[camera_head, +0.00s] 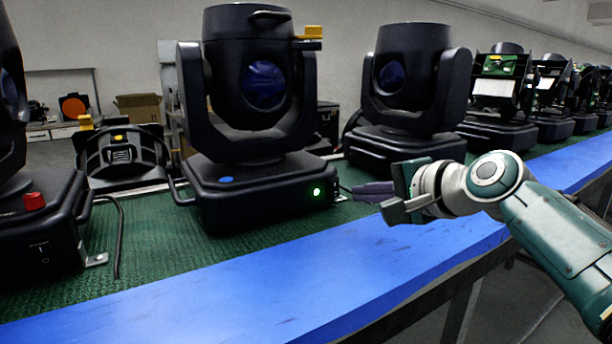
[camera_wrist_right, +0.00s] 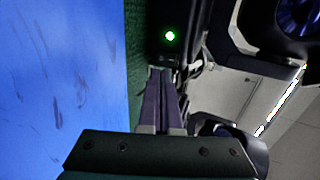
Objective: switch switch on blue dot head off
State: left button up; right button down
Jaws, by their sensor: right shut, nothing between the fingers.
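The head with the blue dot (camera_head: 227,180) is a black moving-head light (camera_head: 250,205) standing on the green-topped bench. A green lamp (camera_head: 317,191) glows on its base, near the right end of the front face. The lamp also shows in the right wrist view (camera_wrist_right: 170,36). I cannot clearly make out the switch beside the lamp. My right gripper (camera_head: 357,190) is shut and empty, its dark fingers pointing left at the base's right end. In the right wrist view the fingertips (camera_wrist_right: 162,72) are just short of the lamp; contact cannot be told. My left gripper is not in view.
Another head (camera_head: 405,145) stands behind my right gripper, with several more to the right. The bench's blue front edge (camera_head: 270,300) is clear.

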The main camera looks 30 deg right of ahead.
jog(key=v, duration=0.2)
jog(key=shift+s+d+p, duration=0.1)
jog(key=shift+s+p, duration=0.2)
jog(key=shift+s, duration=0.1)
jog(key=v, duration=0.2)
jog(key=p+v, duration=0.1)
jog(key=v, duration=0.2)
jog(key=shift+r, duration=0.35)
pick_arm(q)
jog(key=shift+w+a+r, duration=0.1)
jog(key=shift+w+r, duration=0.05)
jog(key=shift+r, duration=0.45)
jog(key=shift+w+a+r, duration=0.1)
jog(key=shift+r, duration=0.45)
pick_arm(e)
jog(key=shift+s+r, duration=0.3)
jog(key=shift+s, duration=0.25)
jog(key=shift+f, duration=0.1)
